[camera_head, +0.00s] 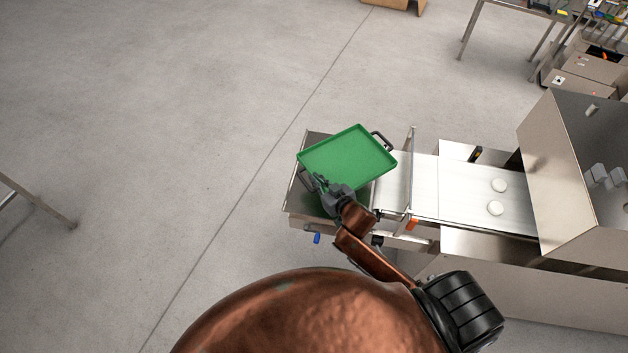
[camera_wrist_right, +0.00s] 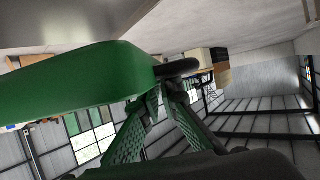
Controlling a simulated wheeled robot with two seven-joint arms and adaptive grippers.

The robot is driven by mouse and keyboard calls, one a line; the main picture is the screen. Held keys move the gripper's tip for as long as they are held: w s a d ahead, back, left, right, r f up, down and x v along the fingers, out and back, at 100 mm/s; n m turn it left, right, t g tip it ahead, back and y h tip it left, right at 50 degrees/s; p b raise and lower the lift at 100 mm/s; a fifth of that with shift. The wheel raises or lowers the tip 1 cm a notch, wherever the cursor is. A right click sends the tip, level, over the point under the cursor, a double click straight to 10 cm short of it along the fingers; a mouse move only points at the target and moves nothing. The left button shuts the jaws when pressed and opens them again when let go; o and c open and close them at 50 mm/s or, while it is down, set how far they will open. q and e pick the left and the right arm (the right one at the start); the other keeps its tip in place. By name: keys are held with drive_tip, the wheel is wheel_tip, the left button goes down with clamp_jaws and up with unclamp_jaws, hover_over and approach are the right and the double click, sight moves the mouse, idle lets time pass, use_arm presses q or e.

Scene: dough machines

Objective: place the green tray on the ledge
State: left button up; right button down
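The green tray (camera_head: 345,158) is over the metal ledge (camera_head: 300,202) at the left end of the dough machine, turned at an angle to it. I cannot tell whether it rests there or is just above. It has dark handles, one at its far right side (camera_head: 381,140). My right gripper (camera_head: 322,184) is at the tray's near left edge. In the right wrist view, the tray (camera_wrist_right: 70,85) fills the left, and the fingers (camera_wrist_right: 163,88) close together at a dark handle (camera_wrist_right: 180,67). My left gripper is out of view.
A white conveyor belt (camera_head: 455,190) with two dough pieces (camera_head: 497,196) runs right from the ledge into a metal housing (camera_head: 570,165). A blue knob (camera_head: 317,238) sticks out below the ledge. Metal tables stand at the far right and left edge. The floor (camera_head: 150,130) left is clear.

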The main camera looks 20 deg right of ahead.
drive_tip(key=w+f, duration=0.1)
drive_tip(key=f, duration=0.1)
drive_tip(key=w+f, duration=0.2)
drive_tip(key=f, duration=0.1)
drive_tip(key=w+f, duration=0.1)
drive_tip(key=f, duration=0.2)
drive_tip(key=shift+w+d+f, duration=0.1)
drive_tip(key=shift+w+d, duration=0.25)
drive_tip(key=shift+w, duration=0.05)
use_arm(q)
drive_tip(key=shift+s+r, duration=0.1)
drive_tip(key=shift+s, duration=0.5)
use_arm(e)
drive_tip(key=shift+f, duration=0.4)
drive_tip(key=shift+f, duration=0.4)
drive_tip(key=c, duration=2.6)
unclamp_jaws()
drive_tip(key=shift+f, duration=0.1)
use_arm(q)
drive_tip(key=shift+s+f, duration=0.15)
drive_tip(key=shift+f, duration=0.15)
use_arm(e)
drive_tip(key=o, duration=0.4)
drive_tip(key=shift+o, duration=0.2)
